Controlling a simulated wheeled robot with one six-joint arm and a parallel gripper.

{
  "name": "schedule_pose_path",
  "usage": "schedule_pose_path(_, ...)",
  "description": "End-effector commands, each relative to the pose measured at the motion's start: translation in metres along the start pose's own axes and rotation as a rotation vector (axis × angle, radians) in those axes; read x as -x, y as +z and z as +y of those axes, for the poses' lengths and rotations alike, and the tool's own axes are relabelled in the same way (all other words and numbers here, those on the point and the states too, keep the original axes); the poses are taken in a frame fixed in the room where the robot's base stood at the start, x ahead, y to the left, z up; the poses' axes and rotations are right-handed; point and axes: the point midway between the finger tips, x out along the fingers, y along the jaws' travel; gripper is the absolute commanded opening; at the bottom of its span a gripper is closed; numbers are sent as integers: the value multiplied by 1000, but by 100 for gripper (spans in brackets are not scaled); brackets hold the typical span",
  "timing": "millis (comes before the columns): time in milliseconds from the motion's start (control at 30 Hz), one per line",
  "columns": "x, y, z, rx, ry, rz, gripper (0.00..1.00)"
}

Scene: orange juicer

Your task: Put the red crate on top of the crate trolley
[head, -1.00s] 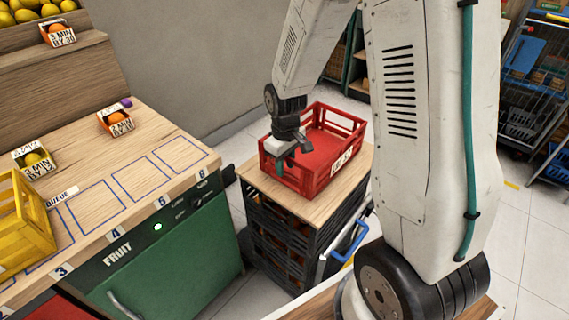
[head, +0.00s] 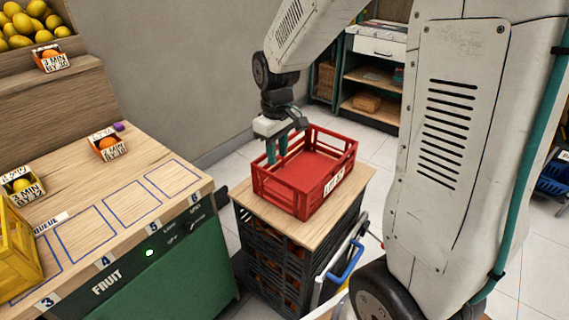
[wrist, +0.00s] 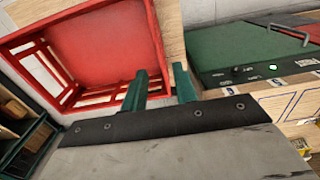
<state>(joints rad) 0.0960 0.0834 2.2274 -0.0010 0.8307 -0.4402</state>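The red crate (head: 310,168) sits upright on the wooden top (head: 255,203) of the crate trolley, a stack of black crates (head: 290,265) with oranges inside. My gripper (head: 277,157) is at the crate's left wall, its green fingers pointing down. In the wrist view the fingers (wrist: 160,72) are apart.
A green fruit counter (head: 165,262) with marked slots stands at left. A yellow crate (head: 18,250) and small fruit boxes are on it. A blue trolley handle (head: 345,262) is at right. A grey wall is behind, with shelves (head: 370,75) at the back.

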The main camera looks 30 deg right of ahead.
Motion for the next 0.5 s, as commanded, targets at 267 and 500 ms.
schedule_pose_path(267, 64, 55, -36, -95, 17, 42, 29)
schedule_pose_path(500, 109, 137, -81, -226, 24, 83, 29)
